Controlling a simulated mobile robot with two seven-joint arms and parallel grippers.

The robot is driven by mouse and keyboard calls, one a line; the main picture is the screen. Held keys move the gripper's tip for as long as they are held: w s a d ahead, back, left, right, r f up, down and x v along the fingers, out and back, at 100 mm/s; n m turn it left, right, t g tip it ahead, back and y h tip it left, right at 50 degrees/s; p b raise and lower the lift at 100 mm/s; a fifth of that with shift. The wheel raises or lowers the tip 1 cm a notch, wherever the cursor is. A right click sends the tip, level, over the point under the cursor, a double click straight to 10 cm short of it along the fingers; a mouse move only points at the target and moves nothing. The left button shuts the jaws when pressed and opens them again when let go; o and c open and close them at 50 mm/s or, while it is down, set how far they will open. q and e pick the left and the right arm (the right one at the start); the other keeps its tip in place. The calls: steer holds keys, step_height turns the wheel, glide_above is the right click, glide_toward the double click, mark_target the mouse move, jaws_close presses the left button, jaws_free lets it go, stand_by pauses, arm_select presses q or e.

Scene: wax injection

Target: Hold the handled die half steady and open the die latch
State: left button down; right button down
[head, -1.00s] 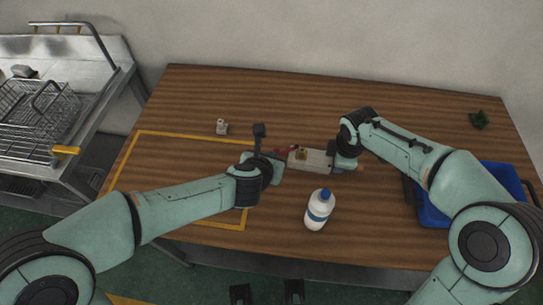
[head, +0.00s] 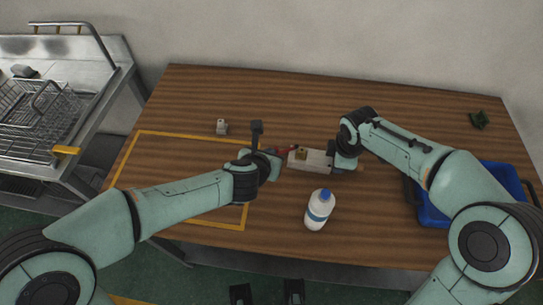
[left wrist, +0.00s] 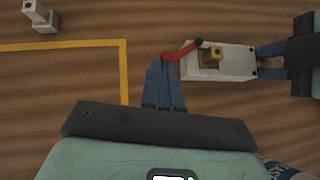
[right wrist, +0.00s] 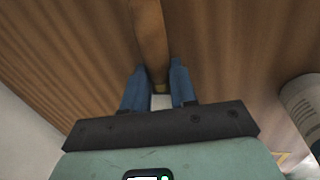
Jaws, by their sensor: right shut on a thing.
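The die (head: 310,160) is a pale grey block with a brass-coloured piece on top. It lies on the table between my grippers; it also shows in the left wrist view (left wrist: 228,64). Its red latch lever (left wrist: 183,52) sticks out at the die's left end and has a dark tip. My left gripper (left wrist: 165,64) has its blue fingers together, with the tips right at the lever's outer end; whether they touch is unclear. My right gripper (right wrist: 159,84) is shut on the die's handle (right wrist: 150,40), which is brown and wood-like, at the die's right end.
A white bottle with a blue band (head: 319,209) stands in front of the die. A small grey part (head: 221,127) stands behind a yellow-taped area (head: 180,138). A blue crate (head: 433,212) is at the right. A dark green item (head: 479,120) lies at the back right.

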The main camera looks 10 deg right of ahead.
arm_select(q)
steer(key=shift+w+a, duration=0.3)
steer(key=shift+w, duration=0.3)
steer(key=shift+w+a, duration=0.25)
steer(key=shift+w, duration=0.3)
steer(key=shift+w+a, duration=0.1)
steer(key=shift+w, duration=1.25)
